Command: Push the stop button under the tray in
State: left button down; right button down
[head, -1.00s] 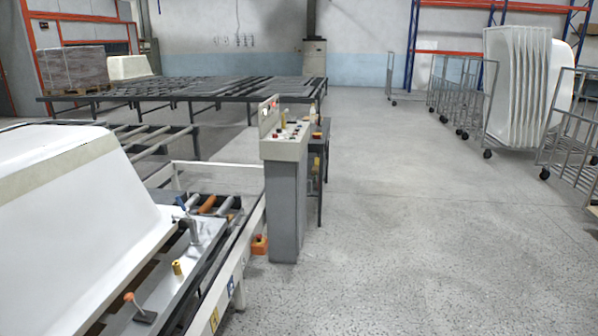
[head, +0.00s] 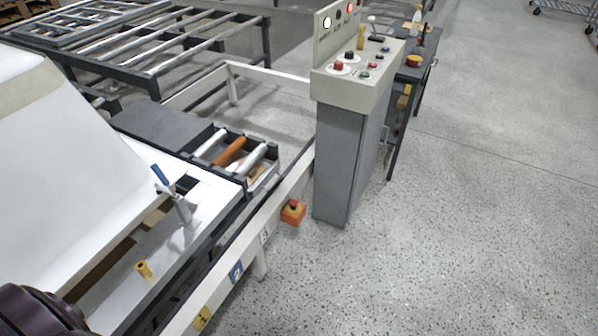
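A grey control console (head: 343,150) stands right of the white conveyor frame. Its sloped top (head: 352,80) carries several buttons. A red mushroom button (head: 339,66) sits at its front left, with a black knob (head: 348,55) just behind it. A green button (head: 364,74) and a smaller red button (head: 373,65) sit to the right. The labels are too small to read. A dark rounded part shows at the bottom left corner; no fingertips of either gripper are visible.
A dark side table (head: 411,75) with a bottle and small items stands behind the console. Open speckled floor lies in front and to the right.

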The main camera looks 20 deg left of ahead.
aim_at(293, 203)
jog(key=i+l+u, duration=0.15)
jog(key=i+u, duration=0.2)
jog(key=i+l+u, duration=0.3)
jog(key=i, duration=0.3)
jog(key=i+l+u, duration=0.35)
jog(key=i, duration=0.05)
